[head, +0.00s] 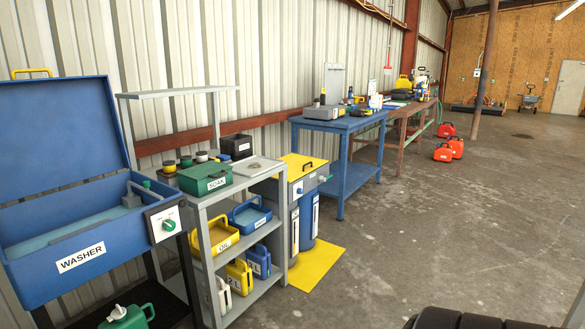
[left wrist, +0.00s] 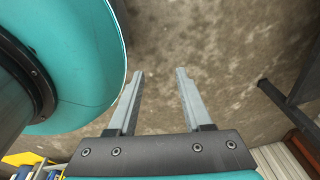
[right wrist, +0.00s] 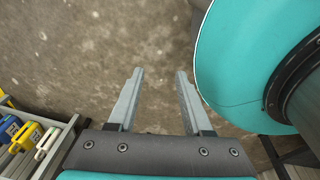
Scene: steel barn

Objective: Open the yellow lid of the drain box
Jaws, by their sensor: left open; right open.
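The drain box is a unit between the grey shelf and the blue bench in the head view, with a yellow lid (head: 302,165) lying flat on top. A dark handle shows on the lid. Its front panel (head: 311,180) has small controls, and blue cylinders (head: 307,220) with white strips stand below. Neither gripper shows in the head view. My left gripper (left wrist: 160,75) is open and empty above the concrete floor in the left wrist view. My right gripper (right wrist: 160,75) is open and empty above the floor in the right wrist view.
A blue washer (head: 75,237) with its lid up stands at left. A grey shelf (head: 210,195) holds yellow and blue trays and jugs beside the drain box. A yellow mat (head: 318,268) lies on the floor before it. A blue bench (head: 340,123) stands beyond.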

